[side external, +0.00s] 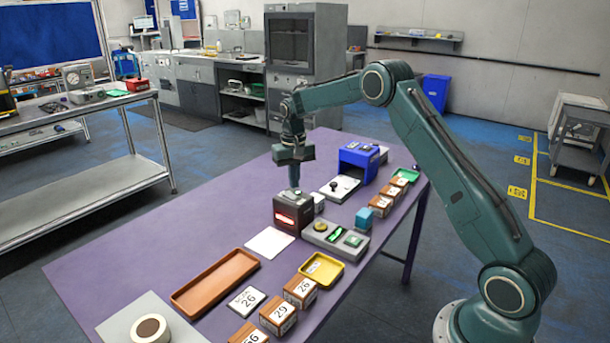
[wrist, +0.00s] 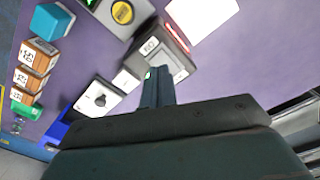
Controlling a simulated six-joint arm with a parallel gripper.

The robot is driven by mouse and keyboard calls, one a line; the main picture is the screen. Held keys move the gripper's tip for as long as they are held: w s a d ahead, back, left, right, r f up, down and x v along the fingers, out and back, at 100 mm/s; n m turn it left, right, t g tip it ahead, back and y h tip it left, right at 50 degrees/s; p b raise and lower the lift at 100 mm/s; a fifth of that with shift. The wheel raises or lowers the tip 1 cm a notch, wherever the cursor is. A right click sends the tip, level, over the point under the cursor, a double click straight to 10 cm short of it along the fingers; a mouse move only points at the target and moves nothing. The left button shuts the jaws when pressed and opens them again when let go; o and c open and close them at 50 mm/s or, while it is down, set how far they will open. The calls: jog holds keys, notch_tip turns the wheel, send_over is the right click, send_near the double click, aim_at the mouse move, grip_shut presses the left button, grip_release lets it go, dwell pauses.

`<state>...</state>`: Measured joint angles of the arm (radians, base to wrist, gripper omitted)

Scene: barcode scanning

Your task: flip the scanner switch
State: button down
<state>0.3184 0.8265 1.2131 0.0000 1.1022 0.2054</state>
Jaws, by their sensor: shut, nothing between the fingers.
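The scanner (side external: 294,213) is a dark box with a glowing red slot in its front, standing on the purple table (side external: 220,215). In the wrist view the scanner (wrist: 163,48) shows its top face, with a small green light near the fingertips. My gripper (side external: 295,188) points down, shut and empty, at the scanner's rear top edge; I cannot tell if it touches. In the wrist view my gripper (wrist: 157,74) covers part of the scanner's rear. A white plate with a black knob (side external: 341,188) lies behind the scanner. I cannot tell which part is the switch.
A grey panel (side external: 322,236) with a yellow disc stands right of the scanner. A small white block (side external: 319,202) is beside the scanner. A blue box (side external: 358,165), blue block (side external: 364,218) and numbered wooden boxes stand nearby. A white sheet (side external: 269,242) and brown tray (side external: 215,281) lie in front.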

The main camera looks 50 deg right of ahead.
aim_at(295, 197)
jog(key=shift+r, duration=1.9)
jog(key=s+a+r+n+t, duration=0.3)
jog(key=s+a+r, duration=0.9)
jog(key=s+r, duration=0.4)
jog(key=s+a+f+n+t, duration=0.1)
jog(key=s+a, duration=0.2)
jog(key=s, duration=0.7)
jog(key=s+a+f+n+t, duration=0.1)
jog(key=s+a+n, duration=0.1)
jog(key=s, duration=0.9)
jog(key=shift+s+a+f+t, duration=0.25)
jog(key=shift+a+t, duration=0.05)
jog(key=shift+a, duration=0.3)
